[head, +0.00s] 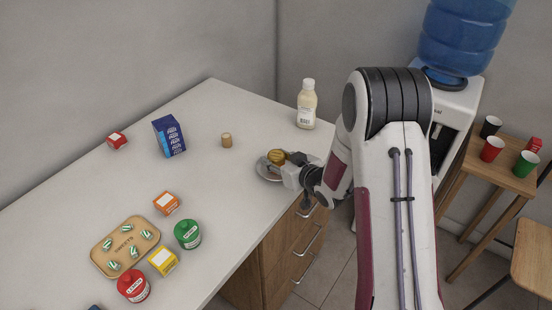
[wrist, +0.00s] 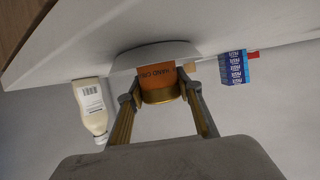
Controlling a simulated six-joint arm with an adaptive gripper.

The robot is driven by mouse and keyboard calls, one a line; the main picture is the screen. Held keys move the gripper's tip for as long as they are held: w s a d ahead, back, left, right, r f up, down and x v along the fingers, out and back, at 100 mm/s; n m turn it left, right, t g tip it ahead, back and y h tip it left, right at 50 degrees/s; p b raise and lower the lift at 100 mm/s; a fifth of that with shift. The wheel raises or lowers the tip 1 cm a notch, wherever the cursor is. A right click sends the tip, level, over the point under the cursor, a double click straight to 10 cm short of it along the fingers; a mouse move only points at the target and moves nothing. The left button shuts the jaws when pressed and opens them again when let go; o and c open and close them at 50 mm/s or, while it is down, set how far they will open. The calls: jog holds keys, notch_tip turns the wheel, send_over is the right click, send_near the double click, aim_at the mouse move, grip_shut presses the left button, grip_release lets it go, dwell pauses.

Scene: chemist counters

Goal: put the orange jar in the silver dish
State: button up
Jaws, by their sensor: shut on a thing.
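The orange jar (wrist: 156,78), with a gold lid, is between the two fingers of my gripper (wrist: 160,94) in the wrist view. In the head view its gold lid (head: 276,156) shows at the end of my gripper (head: 287,160), which is shut on it. The silver dish (head: 266,172) is on the counter near its right edge, directly under the jar and partly hidden by it and the gripper. The dish also shows in the wrist view (wrist: 125,62) around the jar's base. The jar looks upright over the dish; I cannot tell whether it touches it.
A cream bottle (head: 307,104) stands behind the dish, with a small tan cylinder (head: 227,140) and a blue box (head: 169,136) to the left. A tray (head: 106,262), jars and small boxes stand at the front left. The counter (head: 235,195) between is clear.

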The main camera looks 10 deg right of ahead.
jog(key=shift+f, duration=0.1)
jog(key=o, duration=1.1)
jog(key=shift+s+d+r, duration=0.2)
jog(key=shift+s+r, duration=0.1)
jog(key=shift+s, duration=0.05)
jog(key=v, duration=1.1)
jog(key=shift+s+r, duration=0.1)
jog(key=shift+r, duration=0.05)
jog(key=shift+r, duration=0.1)
